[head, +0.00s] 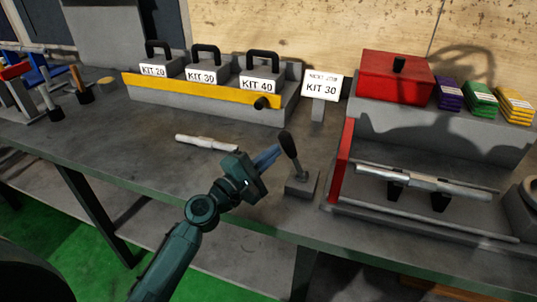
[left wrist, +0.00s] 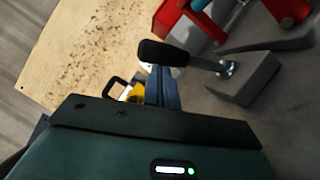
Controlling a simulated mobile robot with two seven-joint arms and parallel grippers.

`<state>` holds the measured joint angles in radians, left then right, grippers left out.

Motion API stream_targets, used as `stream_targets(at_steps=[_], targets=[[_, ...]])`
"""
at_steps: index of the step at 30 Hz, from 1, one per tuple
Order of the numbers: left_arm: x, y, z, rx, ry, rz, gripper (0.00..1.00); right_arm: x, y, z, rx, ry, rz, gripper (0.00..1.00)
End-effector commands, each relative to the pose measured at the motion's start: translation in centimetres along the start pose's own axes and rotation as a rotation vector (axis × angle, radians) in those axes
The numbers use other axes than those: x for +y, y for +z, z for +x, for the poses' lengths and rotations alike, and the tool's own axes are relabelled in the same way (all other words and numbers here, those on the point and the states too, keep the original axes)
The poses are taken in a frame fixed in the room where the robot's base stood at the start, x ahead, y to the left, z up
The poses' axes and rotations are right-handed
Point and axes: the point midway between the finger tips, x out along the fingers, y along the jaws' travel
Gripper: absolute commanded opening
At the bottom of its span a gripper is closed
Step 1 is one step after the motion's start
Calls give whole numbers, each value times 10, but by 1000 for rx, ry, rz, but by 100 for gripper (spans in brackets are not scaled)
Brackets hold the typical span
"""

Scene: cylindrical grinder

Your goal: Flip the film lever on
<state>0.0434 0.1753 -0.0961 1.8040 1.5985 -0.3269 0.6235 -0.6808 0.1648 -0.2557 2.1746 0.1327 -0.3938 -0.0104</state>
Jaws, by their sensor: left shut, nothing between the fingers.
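A lever with a black grip (head: 287,143) and a metal shaft stands on a small grey block (head: 301,184) near the table's front edge. In the head view it leans up and to the left. My left gripper (head: 275,152) is shut and empty, with its blue fingers just left of the lever's grip. In the left wrist view the blue fingers (left wrist: 160,88) point toward the black grip (left wrist: 178,54), which crosses beyond their tips. I cannot tell whether they touch it. The lever's block also shows in the left wrist view (left wrist: 247,82). My right gripper is not in view.
A metal shaft (head: 424,180) rests on supports in the grey machine at the right, beside a red plate (head: 342,160). A pale stepped rod (head: 207,143) lies on the table (head: 130,135) left of my gripper. Kit boxes (head: 205,70) and a KIT 30 sign (head: 323,88) stand behind.

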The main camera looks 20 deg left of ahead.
Motion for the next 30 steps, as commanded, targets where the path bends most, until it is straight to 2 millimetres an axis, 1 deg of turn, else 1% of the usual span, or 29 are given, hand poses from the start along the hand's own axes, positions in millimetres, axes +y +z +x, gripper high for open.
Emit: stream_targets(at_steps=[6,20,26,30], targets=[[4,4,2,-1,-19,35,0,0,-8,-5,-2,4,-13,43],[6,10,5,-1,-50,97,0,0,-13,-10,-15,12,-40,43],[11,17,8,-3,-84,163,0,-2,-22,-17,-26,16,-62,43],[17,21,11,-2,-127,248,0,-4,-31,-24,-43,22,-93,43]])
